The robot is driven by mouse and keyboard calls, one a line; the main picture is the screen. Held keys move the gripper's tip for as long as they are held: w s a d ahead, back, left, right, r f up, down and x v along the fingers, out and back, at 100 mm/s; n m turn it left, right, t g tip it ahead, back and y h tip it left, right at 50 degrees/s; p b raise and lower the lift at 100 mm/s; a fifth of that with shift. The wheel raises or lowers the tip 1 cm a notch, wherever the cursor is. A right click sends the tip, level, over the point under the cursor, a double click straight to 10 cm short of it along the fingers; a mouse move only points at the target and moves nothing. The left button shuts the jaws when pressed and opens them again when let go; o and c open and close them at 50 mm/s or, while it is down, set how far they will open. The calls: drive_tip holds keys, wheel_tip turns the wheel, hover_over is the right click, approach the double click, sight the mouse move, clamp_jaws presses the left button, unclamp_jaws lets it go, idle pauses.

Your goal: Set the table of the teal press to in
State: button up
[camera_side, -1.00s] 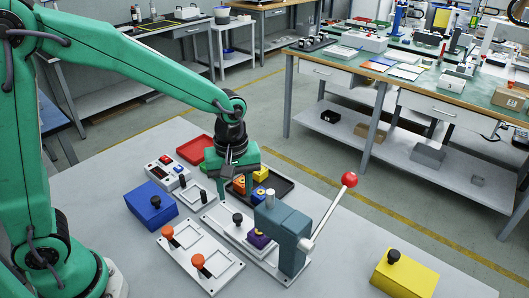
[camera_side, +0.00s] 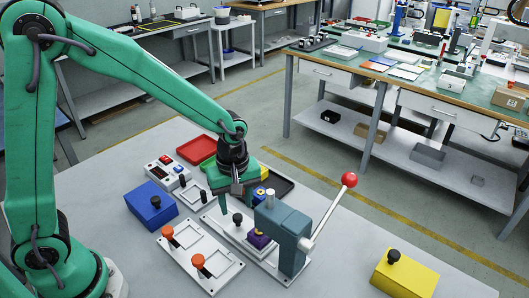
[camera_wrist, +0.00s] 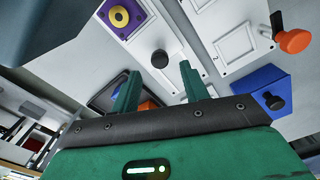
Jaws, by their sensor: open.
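The teal press (camera_side: 291,238) stands right of centre in the side view, its lever raised to a red ball (camera_side: 349,179). Its low table has a black knob (camera_side: 237,218) on the left and a purple block (camera_side: 259,240) with a yellow ring near the press body. In the wrist view, the purple block (camera_wrist: 122,18) and black knob (camera_wrist: 160,59) show clear of the fingers. My gripper (camera_side: 238,206) is open and empty, pointing down just above and behind the knob.
A white plate (camera_side: 213,275) with two orange knobs lies in front. A blue box (camera_side: 151,204), a switch box (camera_side: 167,172) and a red tray (camera_side: 197,149) are left. A black tray (camera_side: 282,186) is behind. A yellow box (camera_side: 405,276) stands right, with clear table between.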

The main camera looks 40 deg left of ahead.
sight(237, 215)
drive_tip(key=shift+f, duration=1.65)
clamp_jaws()
